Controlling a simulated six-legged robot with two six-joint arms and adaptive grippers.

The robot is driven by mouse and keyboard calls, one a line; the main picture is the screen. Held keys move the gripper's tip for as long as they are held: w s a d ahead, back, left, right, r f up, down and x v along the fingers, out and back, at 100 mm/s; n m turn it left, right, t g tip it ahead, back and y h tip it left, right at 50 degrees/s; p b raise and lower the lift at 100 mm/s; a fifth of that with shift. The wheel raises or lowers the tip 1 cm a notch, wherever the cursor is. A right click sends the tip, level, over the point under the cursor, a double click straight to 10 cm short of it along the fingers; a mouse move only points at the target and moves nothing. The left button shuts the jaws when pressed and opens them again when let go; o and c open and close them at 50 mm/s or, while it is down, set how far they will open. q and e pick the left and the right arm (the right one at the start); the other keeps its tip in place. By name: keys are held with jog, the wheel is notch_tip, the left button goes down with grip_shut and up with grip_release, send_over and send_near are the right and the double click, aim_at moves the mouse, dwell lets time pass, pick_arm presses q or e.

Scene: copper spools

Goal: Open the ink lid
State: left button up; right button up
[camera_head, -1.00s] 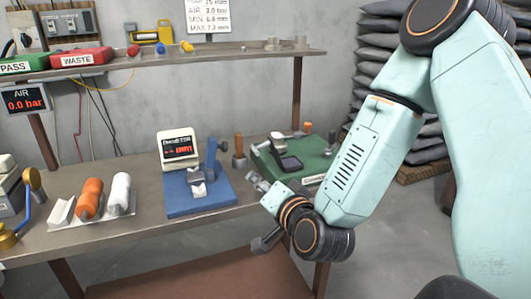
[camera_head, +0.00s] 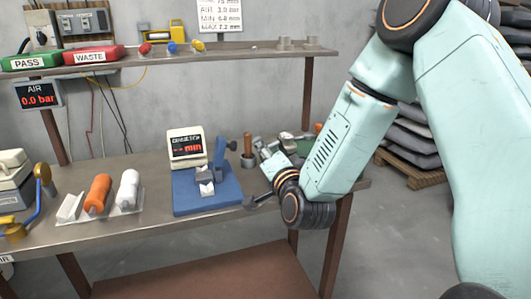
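My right gripper (camera_head: 265,172) is over the right end of the bench, with its arm coming in from the right. It is small and partly merged with dark parts of my wrist, so I cannot tell whether its fingers are apart. Behind it is a green station (camera_head: 307,136), now mostly covered by the gripper and forearm. An ink lid cannot be picked out in this view; whether it is behind my arm I cannot tell. My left gripper is not in view.
A blue base (camera_head: 208,204) with a gauge display (camera_head: 187,147) stands just left of the gripper. A wooden-handled tool (camera_head: 248,150) stands behind it. Orange (camera_head: 97,194) and white spools (camera_head: 128,189) lie further left. A shelf (camera_head: 225,51) runs above.

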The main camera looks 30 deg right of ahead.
jog(key=shift+w+d, duration=0.1)
jog(key=shift+d, duration=0.05)
grip_shut()
dwell(0.7)
